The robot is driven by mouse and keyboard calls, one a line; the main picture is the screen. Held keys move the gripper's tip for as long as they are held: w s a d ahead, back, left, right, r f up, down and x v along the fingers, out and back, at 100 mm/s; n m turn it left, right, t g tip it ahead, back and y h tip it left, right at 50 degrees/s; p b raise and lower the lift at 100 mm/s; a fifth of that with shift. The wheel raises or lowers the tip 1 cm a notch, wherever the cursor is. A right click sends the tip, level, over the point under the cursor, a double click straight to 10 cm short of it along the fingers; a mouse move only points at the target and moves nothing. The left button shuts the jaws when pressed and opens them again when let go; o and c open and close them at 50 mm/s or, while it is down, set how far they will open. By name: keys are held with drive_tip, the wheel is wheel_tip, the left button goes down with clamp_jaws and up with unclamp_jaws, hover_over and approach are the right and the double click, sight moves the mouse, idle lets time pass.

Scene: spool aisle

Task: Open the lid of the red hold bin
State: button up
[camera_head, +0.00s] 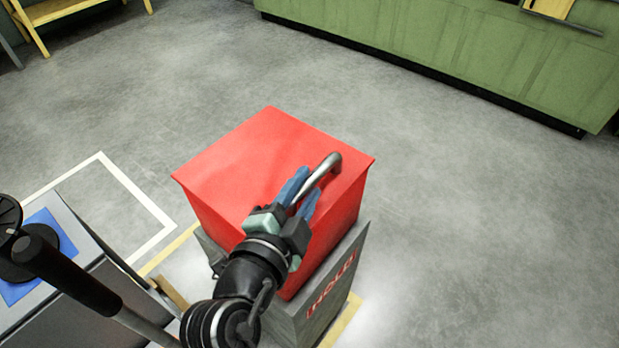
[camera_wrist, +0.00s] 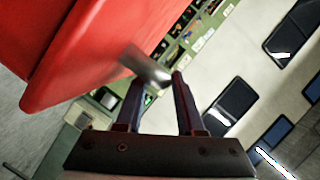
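The red hold bin (camera_head: 228,150) stands on the floor in the middle of the head view, its flat red lid shut on top. A curved metal bar handle (camera_head: 332,163) rises from the lid's right part. My gripper (camera_head: 306,194) reaches it from the lower left, with its blue fingers on either side of the handle. In the wrist view, my gripper (camera_wrist: 158,80) has its fingers apart, and the metal handle (camera_wrist: 146,66) shows at the fingertips. It seems close to the right fingertip; firm contact cannot be made out. The red bin (camera_wrist: 85,45) fills the upper left.
The bin sits in a grey base (camera_head: 325,300) with red lettering. A grey box with a blue top (camera_head: 62,243) stands at the lower left. A green cabinet (camera_head: 450,45) lines the back, and a yellow stand (camera_head: 60,10) is at upper left. Floor to the right is clear.

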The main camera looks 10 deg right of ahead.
drive_tip(key=shift+x, duration=1.2)
drive_tip(key=shift+a, duration=0.1)
clamp_jaws()
idle(0.5)
